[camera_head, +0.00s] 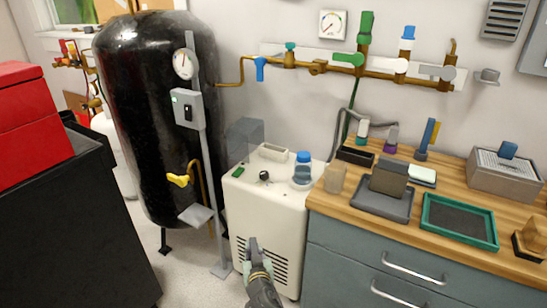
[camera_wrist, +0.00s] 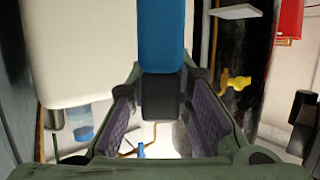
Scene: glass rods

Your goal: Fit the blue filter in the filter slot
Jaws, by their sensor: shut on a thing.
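My gripper (camera_head: 257,258) is low in front of the white machine in the head view. In the wrist view my gripper (camera_wrist: 161,92) is shut on the blue filter (camera_wrist: 161,38), whose dark end lies between the fingers. Its blue part reaches out of the top of that view. In the head view the filter's blue part cannot be made out. The white machine (camera_head: 265,213) has a pale rectangular holder (camera_head: 273,152) on top, perhaps the filter slot; I cannot tell. The machine also fills the wrist view's upper left (camera_wrist: 75,50).
A blue-capped bottle (camera_head: 303,169) and a knob (camera_head: 264,176) are on the machine. The black tank (camera_head: 150,120) with a yellow valve (camera_head: 179,180) stands left. The wooden counter (camera_head: 463,184) holds trays and small tools. Floor is open left of the machine.

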